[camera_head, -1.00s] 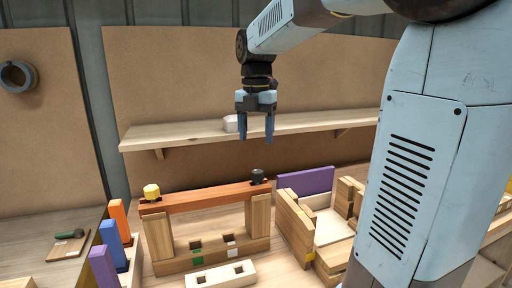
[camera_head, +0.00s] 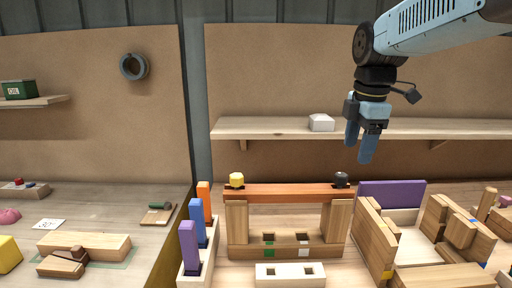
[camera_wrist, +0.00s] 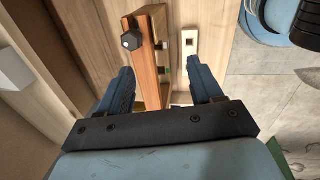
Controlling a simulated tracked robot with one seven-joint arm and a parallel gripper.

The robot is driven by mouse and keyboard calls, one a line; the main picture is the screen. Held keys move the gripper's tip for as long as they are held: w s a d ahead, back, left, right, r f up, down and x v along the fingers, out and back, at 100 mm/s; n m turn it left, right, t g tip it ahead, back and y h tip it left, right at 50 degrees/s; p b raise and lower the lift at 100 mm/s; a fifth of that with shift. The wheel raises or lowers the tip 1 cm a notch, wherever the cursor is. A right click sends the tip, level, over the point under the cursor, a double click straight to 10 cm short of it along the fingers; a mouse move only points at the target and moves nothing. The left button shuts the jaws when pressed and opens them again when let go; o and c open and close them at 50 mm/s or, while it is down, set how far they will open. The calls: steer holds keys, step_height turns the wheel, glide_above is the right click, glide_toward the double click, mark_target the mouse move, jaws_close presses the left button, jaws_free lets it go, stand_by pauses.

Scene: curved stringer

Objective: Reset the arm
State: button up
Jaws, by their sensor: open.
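My gripper (camera_head: 359,142) hangs pointing down from my arm at the upper right of the head view. Its two blue fingers are apart, with nothing between them. In the wrist view my gripper (camera_wrist: 166,92) is also open and empty. It is above the wooden frame with the reddish-brown top bar (camera_head: 290,193), whose bar also shows between the fingers in the wrist view (camera_wrist: 146,66). I cannot tell the exact height of the gap. A yellow knob (camera_head: 237,180) and a black knob (camera_head: 341,179) sit on the bar's ends.
A shelf (camera_head: 270,128) with a white box (camera_head: 321,122) runs along the wall behind my gripper. A rack (camera_head: 196,262) holds purple, blue and orange boards at left of the frame. A wooden bin (camera_head: 374,240) and a purple panel (camera_head: 391,194) stand at right. A pale block (camera_head: 290,274) lies in front.

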steer(key=s+f+m+t, duration=0.2)
steer(key=s+m, duration=0.4)
steer(key=m, duration=0.3)
steer(key=s+f+m+t, duration=0.1)
steer(key=s+f+m, duration=0.3)
steer(key=m, duration=0.5)
steer(key=shift+s+d+f+m+t, duration=0.25)
steer(key=shift+s+m+t, duration=0.15)
steer(key=shift+s, duration=0.6)
steer(key=shift+o, duration=0.5)
